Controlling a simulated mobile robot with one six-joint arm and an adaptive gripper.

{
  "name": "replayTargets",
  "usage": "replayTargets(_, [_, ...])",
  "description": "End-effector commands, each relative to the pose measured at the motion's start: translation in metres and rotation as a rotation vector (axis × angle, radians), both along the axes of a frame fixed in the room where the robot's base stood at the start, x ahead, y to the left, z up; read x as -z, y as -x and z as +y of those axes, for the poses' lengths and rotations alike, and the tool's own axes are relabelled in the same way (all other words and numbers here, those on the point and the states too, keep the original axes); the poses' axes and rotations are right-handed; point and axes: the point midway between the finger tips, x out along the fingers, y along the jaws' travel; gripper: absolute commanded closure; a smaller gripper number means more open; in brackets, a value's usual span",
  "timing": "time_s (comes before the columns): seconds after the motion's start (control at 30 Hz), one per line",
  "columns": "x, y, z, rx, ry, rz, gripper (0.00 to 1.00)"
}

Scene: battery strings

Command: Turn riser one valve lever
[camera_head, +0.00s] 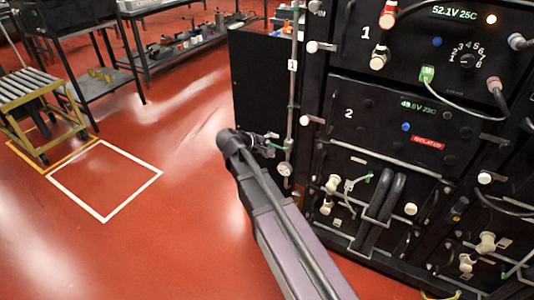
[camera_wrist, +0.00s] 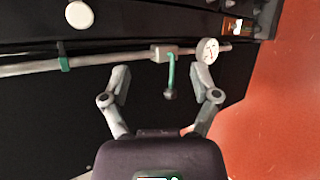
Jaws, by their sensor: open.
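The riser one pipe (camera_head: 291,90) runs upright beside the battery rack and carries a label "1". In the wrist view the pipe (camera_wrist: 100,60) crosses sideways. Its valve lever (camera_wrist: 171,74) is green with a dark tip and stands out from the pipe toward me, square to it. My gripper (camera_wrist: 164,84) is open, with the lever between its two fingers and a gap on each side. In the head view my gripper (camera_head: 268,141) is at the pipe and partly hides the lever.
A round gauge (camera_wrist: 208,50) sits on the pipe close to the right finger; it also shows in the head view (camera_head: 284,169). A green clamp (camera_wrist: 64,57) is further along the pipe. The battery rack (camera_head: 345,90) stands right of the pipe.

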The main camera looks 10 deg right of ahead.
Motion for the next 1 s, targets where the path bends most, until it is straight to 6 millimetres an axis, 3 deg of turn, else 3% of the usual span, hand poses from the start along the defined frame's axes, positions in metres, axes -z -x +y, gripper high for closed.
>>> replayTargets(0.03, [0.016,-0.006,0.004,-0.014,0.023,0.0,0.22])
replayTargets(1.0, [0.11,-0.072,0.092,-0.225,0.507,-0.014,0.22])
